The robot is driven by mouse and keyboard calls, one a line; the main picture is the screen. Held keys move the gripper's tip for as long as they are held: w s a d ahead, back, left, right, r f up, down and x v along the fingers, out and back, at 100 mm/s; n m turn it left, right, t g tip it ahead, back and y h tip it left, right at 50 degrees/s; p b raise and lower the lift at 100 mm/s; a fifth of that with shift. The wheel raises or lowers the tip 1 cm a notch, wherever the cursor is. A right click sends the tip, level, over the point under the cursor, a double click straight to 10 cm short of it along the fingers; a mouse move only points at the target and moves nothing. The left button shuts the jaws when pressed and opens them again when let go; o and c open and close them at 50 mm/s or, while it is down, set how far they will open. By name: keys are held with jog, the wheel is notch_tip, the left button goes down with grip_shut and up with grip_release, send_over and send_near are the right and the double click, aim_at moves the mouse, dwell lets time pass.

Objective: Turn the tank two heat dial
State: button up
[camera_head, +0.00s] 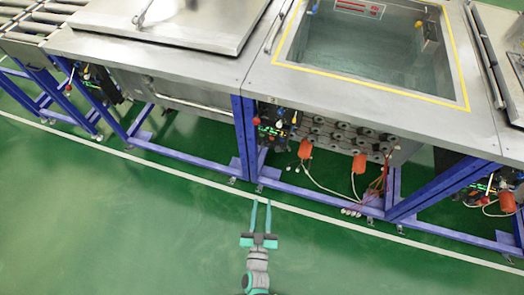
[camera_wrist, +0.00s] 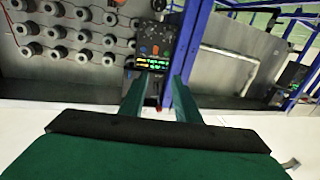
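A dark control panel (camera_head: 277,122) with green lit displays sits under the front left corner of the open tank, beside a blue frame post. In the wrist view the panel (camera_wrist: 155,45) shows small orange and blue parts and lit readouts, between and beyond my fingertips. Which part is the heat dial is too small to tell. My gripper (camera_head: 261,210) is open and empty, its two fingers apart, over the green floor in front of the panel and not touching it. The fingers also show in the wrist view (camera_wrist: 158,90).
The open tank (camera_head: 365,80) has a yellow-edged rim; a closed lid (camera_head: 175,20) covers the tank to its left. Another lit panel (camera_head: 490,188) is at far right. The floor in front is clear.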

aim_at(263, 147)
jog(key=w+f+h, duration=0.1)
jog(key=w+f, duration=0.1)
jog(key=w, duration=0.7)
jog(key=w+f+h, duration=0.1)
jog(key=w+f, duration=0.1)
jog(key=w, duration=0.7)
jog(key=w+f+m+h, duration=0.1)
jog(key=w+f, duration=0.1)
jog(key=w, duration=0.8)
jog(key=shift+g, duration=0.3)
grip_shut()
